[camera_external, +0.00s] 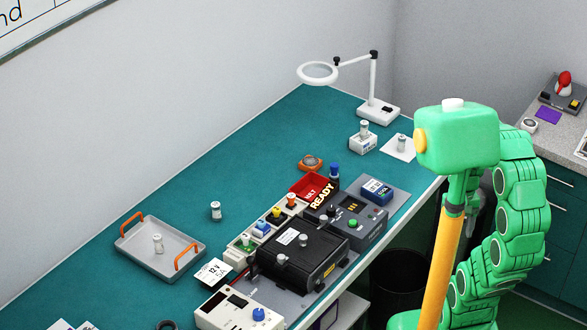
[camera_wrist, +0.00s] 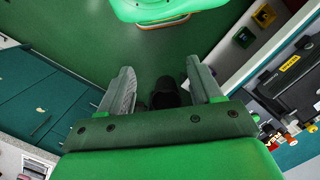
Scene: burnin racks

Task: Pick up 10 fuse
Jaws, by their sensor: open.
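Several small white cylinders with grey caps look like fuses, and I cannot read a 10 on any. One fuse (camera_external: 215,211) stands on the teal bench and another fuse (camera_external: 158,244) stands in the grey tray (camera_external: 130,250). A third fuse (camera_external: 365,128) is on a small white box, and another fuse (camera_external: 402,142) stands on a white card at the far right of the bench. My gripper (camera_wrist: 160,82) is open and empty in the wrist view, its fingers apart above the green floor, away from the bench.
A black device (camera_external: 300,258) and a red bin (camera_external: 308,186) sit along the front of the teal bench (camera_external: 255,150). A magnifier lamp (camera_external: 378,105) stands at the back. A black waste bin (camera_external: 400,275) is on the floor. Teal drawers (camera_external: 555,195) stand at right.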

